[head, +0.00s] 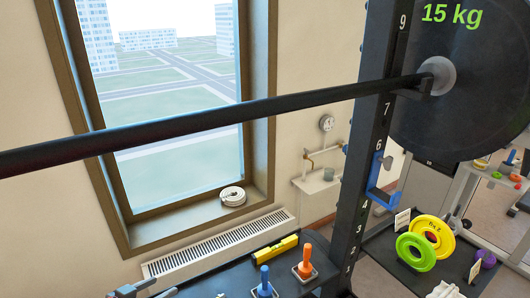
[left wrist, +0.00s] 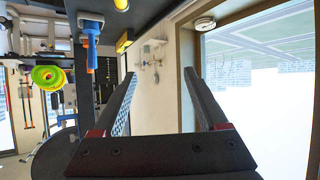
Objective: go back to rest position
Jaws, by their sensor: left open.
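My left gripper (head: 140,288) shows at the bottom left edge of the head view, partly cut off by the frame. In the left wrist view its two dark fingers (left wrist: 160,73) stand wide apart, with nothing between them. Beyond them are the wall and the window frame. My right gripper does not show clearly in either view.
A black bar (head: 230,115) crosses the head view to a rack post (head: 372,130) and a 15 kg plate (head: 470,95). A dark bench holds a yellow level (head: 275,250), an orange-handled tool (head: 305,262) and a blue-handled one (head: 264,283). Weight rings (head: 416,252) lie right.

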